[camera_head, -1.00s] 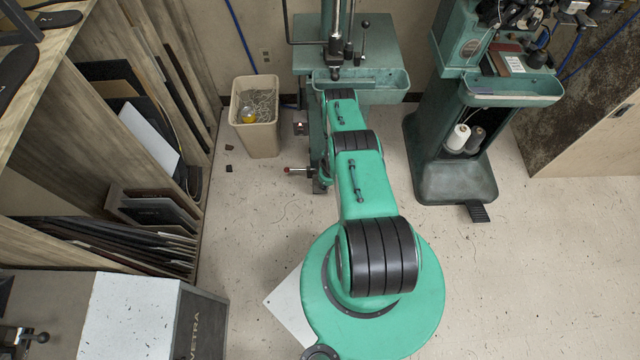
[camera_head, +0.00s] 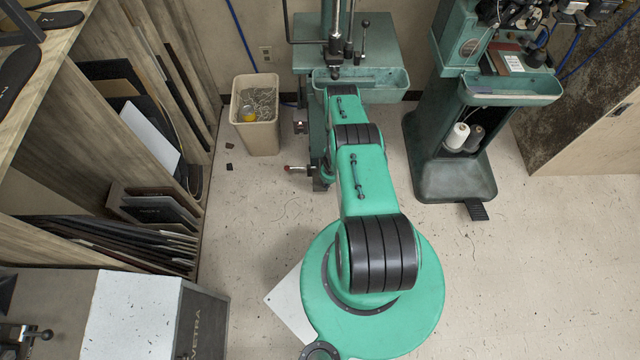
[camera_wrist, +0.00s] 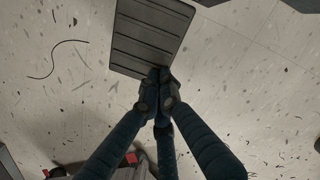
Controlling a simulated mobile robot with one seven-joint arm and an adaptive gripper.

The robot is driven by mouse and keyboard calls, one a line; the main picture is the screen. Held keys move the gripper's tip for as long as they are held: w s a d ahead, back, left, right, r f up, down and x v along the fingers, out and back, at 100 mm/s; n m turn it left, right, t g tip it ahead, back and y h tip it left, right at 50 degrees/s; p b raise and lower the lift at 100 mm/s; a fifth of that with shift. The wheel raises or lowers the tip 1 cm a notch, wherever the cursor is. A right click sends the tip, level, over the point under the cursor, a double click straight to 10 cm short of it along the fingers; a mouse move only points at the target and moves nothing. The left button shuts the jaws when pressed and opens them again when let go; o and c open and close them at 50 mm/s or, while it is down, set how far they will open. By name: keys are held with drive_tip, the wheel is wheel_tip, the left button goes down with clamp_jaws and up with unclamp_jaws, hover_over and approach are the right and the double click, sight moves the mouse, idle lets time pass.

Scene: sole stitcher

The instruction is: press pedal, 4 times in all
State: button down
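In the wrist view a dark, flat pedal (camera_wrist: 150,38) with raised ribs lies just beyond my fingers, above the speckled floor. My gripper (camera_wrist: 160,76) has its dark fingers drawn together, with nothing visible between them. The fingertips overlap the pedal's near edge in the picture; I cannot tell whether they touch it. In the head view my arm hides my gripper. A small dark ribbed pedal (camera_head: 478,211) shows there at the foot of the right green machine (camera_head: 452,160); I cannot tell if it is the same one.
A second green machine (camera_head: 385,50) stands behind my arm. A beige bin (camera_head: 262,140) stands left of it. A red-tipped rod (camera_head: 289,168) juts out low beside my arm. Wooden racks (camera_head: 60,120) line the left. The floor at right front is clear.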

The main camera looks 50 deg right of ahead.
wheel_tip(320, 180, up, 11)
drive_tip(key=s, duration=0.1)
drive_tip(key=shift+d, duration=0.2)
idle(1.0)
drive_tip(key=shift+w+f, duration=0.15)
drive_tip(key=shift+w, duration=0.05)
idle(0.8)
drive_tip(key=shift+w+a+f+p, duration=0.2)
drive_tip(key=shift+w+f+p, duration=0.05)
drive_tip(key=shift+w+p, duration=0.25)
drive_tip(key=shift+w+a+f+p, duration=0.15)
drive_tip(key=shift+w+f+p, duration=0.05)
drive_tip(key=shift+w+p, duration=0.3)
drive_tip(key=shift+w+a+f+p, duration=0.25)
drive_tip(key=shift+w+p, duration=0.15)
drive_tip(key=shift+w, duration=0.1)
drive_tip(key=shift+f, duration=0.1)
drive_tip(key=shift+w+f+b, duration=0.15)
drive_tip(key=shift+f+b, duration=1.55)
drive_tip(key=shift+b, duration=0.05)
drive_tip(key=shift+w+f+b, duration=0.15)
drive_tip(key=shift+f+b, duration=1.5)
drive_tip(key=shift+b, duration=0.05)
